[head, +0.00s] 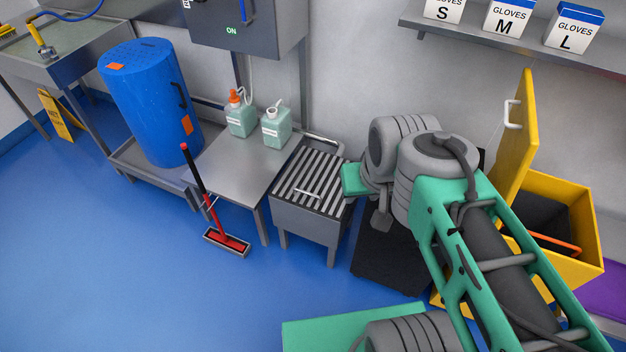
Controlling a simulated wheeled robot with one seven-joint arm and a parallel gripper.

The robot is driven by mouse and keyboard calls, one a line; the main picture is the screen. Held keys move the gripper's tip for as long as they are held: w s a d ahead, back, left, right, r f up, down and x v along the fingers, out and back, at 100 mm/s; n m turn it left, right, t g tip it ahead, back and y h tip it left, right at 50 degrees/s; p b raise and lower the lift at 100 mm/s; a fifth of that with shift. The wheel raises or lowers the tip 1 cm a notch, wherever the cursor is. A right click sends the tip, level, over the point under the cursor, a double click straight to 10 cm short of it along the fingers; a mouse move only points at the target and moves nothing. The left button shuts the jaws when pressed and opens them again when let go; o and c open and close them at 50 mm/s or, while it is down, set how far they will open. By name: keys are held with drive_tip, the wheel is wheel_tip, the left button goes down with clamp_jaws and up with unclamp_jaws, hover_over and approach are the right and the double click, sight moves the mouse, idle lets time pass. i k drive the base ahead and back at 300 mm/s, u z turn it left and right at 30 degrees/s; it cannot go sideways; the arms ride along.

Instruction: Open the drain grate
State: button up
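The drain grate (318,172) is a panel of pale metal bars with dark gaps. The grate looks shut. My arm comes in from the lower right, and its wrist is just right of the basin. My gripper (381,220) points downward there, apart from the handle. Its fingers are small and partly hidden by the wrist, so I cannot tell whether they are open. The wrist's green part overlaps the basin's right edge.
A steel table (232,178) with two jugs (241,118) (276,128) adjoins the basin on the left. A red squeegee (227,243) leans at its front. A blue drum (150,100) stands farther left. A yellow bin (571,208) with raised lid is right.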

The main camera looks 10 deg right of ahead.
sight(310, 181)
drive_tip(key=u, duration=0.3)
drive_tip(key=i, duration=1)
drive_tip(key=u, duration=0.15)
